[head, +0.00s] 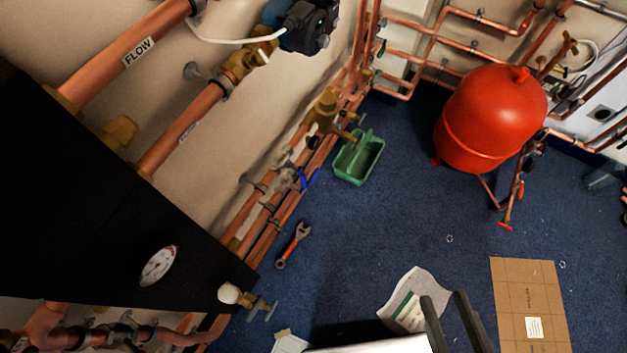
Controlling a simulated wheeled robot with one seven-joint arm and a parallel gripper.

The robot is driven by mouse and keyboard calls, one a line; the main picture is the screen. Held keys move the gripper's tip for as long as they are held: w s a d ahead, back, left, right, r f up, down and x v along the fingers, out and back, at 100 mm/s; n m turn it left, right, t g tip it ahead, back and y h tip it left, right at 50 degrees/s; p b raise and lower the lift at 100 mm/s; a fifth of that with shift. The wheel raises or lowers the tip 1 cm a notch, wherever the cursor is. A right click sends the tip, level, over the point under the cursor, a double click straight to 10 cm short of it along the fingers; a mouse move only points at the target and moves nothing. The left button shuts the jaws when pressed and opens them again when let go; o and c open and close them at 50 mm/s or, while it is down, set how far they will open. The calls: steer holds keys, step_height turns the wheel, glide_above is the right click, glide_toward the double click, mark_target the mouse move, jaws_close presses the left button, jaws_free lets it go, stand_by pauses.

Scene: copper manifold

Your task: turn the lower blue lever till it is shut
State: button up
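Blue lever handles (312,180) show on the copper pipe run low on the wall, at the picture's centre left. They look like two short blue prongs in a V. I cannot tell for sure which prong is the lower lever, nor its exact angle to the pipe. My gripper (443,296) is at the bottom, right of centre, with two dark fingers spread apart and nothing visible between them. It is well below and to the right of the blue handles, touching neither them nor the pipes.
A green tray (371,174) sits on the blue floor just right of the handles. An orange wrench (294,245) lies below them. A red tank (492,118) stands at upper right. Cardboard (530,300) and a paper (408,300) lie near my gripper. The middle floor is clear.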

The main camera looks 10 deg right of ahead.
stand_by(0.4)
steer(key=n+t+y+b, duration=0.4)
steer(key=n+b, duration=1.4)
steer(key=b, duration=1.8)
glide_toward(314, 175)
steer(key=w+a+f+h, duration=0.1)
steer(key=w, duration=0.2)
steer(key=shift+t, duration=0.3)
steer(key=b+x, duration=0.2)
steer(key=x, duration=0.3)
steer(key=shift+w+b, duration=0.35)
steer(key=shift+b, duration=0.05)
steer(key=shift+w+a+r, duration=0.15)
steer(key=shift+w+r, duration=0.1)
steer(key=shift+w, duration=0.35)
jaws_close()
